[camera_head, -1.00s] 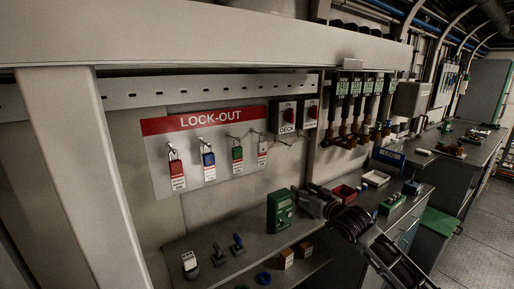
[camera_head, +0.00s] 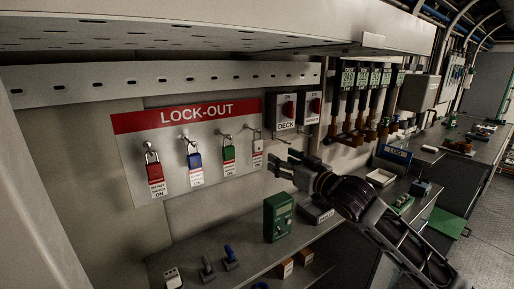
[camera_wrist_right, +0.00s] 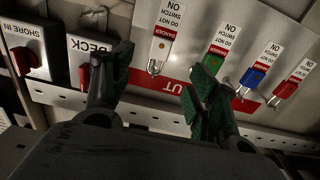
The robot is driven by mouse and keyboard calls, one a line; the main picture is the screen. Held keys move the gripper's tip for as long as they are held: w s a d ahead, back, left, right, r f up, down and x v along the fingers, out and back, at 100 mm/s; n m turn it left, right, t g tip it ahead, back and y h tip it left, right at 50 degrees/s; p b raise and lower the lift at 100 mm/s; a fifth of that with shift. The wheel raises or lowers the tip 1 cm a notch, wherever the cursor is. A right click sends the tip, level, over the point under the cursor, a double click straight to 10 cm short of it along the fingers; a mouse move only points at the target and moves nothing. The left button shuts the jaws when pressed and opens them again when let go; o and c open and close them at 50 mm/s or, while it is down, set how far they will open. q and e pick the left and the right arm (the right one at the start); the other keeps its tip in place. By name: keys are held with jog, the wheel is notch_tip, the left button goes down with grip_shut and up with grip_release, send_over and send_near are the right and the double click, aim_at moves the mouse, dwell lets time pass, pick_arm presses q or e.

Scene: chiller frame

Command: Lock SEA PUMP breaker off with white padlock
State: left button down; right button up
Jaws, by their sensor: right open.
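The white padlock (camera_head: 257,147) hangs at the right end of the LOCK-OUT board (camera_head: 128,165), with its tag below it. In the right wrist view, which is upside down, the white padlock (camera_wrist_right: 162,48) shows beyond and between my finger pads. My right gripper (camera_head: 282,163) is open and empty, in front of the board's right edge; its green pads (camera_wrist_right: 164,85) are apart. A DECK breaker box (camera_head: 285,126) and a SHORE IN box (camera_wrist_right: 30,50) with red knobs are beside the board. I see no label reading SEA PUMP. My left gripper is out of view.
Red (camera_head: 155,172), blue (camera_head: 195,160) and green (camera_head: 229,153) padlocks hang left of the white one. A green box (camera_head: 278,218) stands on the bench below. A shelf edge (camera_head: 200,35) overhangs the board.

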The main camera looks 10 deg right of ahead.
jog(key=shift+w, duration=0.1)
send_near(260, 148)
jog(key=shift+x, duration=1.6)
jog(key=shift+p+x, duration=0.4)
jog(key=shift+x, duration=0.65)
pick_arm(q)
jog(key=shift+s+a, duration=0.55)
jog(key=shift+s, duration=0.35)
pick_arm(e)
jog(key=shift+w+a+r, duration=0.1)
jog(key=shift+w+a, duration=0.1)
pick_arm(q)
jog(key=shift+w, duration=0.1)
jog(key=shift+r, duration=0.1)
pick_arm(e)
jog(key=shift+w, duration=0.1)
